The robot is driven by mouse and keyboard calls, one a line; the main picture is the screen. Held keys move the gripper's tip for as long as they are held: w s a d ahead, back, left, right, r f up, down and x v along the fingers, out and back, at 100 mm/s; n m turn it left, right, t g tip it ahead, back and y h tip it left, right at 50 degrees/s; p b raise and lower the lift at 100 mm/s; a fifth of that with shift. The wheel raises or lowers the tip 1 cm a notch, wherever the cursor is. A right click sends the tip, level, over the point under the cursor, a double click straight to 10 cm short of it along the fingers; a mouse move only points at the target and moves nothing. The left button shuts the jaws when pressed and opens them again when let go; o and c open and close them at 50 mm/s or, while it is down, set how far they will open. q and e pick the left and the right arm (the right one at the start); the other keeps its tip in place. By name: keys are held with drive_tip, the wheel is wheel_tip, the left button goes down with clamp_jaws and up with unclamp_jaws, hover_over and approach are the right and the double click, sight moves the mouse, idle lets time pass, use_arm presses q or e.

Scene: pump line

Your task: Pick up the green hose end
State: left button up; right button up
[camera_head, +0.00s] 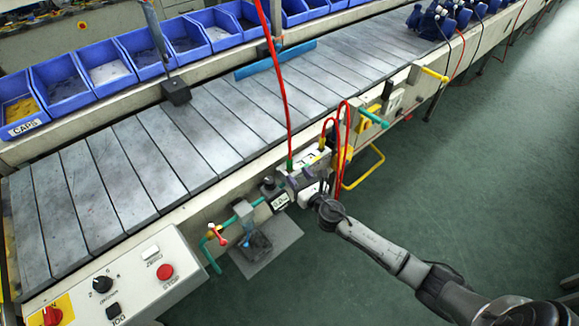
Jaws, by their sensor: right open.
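A red hose (277,80) hangs down from the top of the view and ends in a green hose end (290,165) at the conveyor's front edge. A second red hose loop (335,125) has a yellow end (322,148) just to the right. My left gripper is not in view.
A gauge box (279,201) and green pipe with a red-handled valve (217,234) sit left of my right gripper. A control panel (125,285) stands at lower left. Blue bins (105,70) line the conveyor's far side. Green floor (450,190) is clear at right.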

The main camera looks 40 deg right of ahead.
sight(291, 167)
drive_tip(key=shift+w+d+r+b, duration=0.15)
drive_tip(key=shift+w+b, duration=0.1)
drive_tip(key=shift+w, duration=0.7)
drive_tip(key=shift+w+d+f+b, duration=0.1)
drive_tip(key=shift+w+b, duration=0.1)
drive_tip(key=shift+w, duration=0.8)
drive_tip(key=shift+w+d+r+b, duration=0.15)
drive_tip(key=shift+w+b, duration=0.1)
drive_tip(key=shift+w, duration=0.7)
drive_tip(key=shift+f, duration=0.1)
clamp_jaws()
